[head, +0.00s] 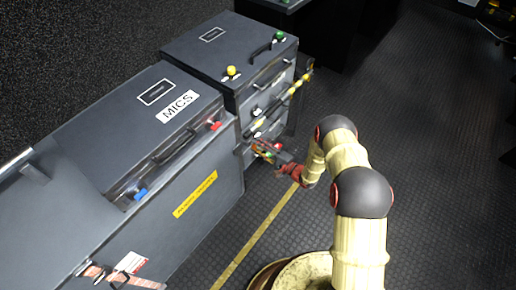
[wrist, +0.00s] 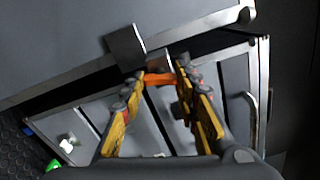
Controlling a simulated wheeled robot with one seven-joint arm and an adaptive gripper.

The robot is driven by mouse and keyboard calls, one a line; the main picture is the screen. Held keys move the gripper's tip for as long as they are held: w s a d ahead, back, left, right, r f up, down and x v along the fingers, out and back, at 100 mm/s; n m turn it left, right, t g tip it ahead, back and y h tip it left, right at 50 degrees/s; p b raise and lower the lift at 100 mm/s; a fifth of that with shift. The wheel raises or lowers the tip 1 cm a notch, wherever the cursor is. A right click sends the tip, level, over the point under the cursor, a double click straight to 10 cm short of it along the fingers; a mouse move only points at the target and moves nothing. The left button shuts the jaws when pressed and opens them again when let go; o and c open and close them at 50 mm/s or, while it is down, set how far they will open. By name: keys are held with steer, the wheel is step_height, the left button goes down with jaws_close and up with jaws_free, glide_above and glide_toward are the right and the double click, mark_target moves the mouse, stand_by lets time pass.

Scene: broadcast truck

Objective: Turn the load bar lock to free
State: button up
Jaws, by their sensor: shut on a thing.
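My gripper (head: 268,150) is at the front face of the far case, low down, below the yellow-and-black striped load bar (head: 288,93). In the wrist view, the two yellow fingers of my gripper (wrist: 160,75) are shut on a small orange piece, which looks like the load bar lock (wrist: 158,79). The orange piece spans the space between the fingertips. A grey block (wrist: 125,47) sits just beyond the left fingertip. The fingers and wrist hide part of the lock in the head view, and its marked position cannot be read.
The far case (head: 200,50) carries a yellow knob (head: 231,71) and handles. The MICS case (head: 110,125) stands to its left with red and blue latches. A metal handle (wrist: 251,110) is right of my fingers. The floor (head: 430,120) to the right is open.

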steer(key=shift+f+n, duration=0.1)
steer(key=shift+n, duration=0.9)
steer(key=shift+s+b, duration=0.1)
steer(key=shift+b, duration=0.2)
steer(key=o, duration=1.2)
steer(key=shift+c, duration=0.2)
steer(key=v, duration=1.2)
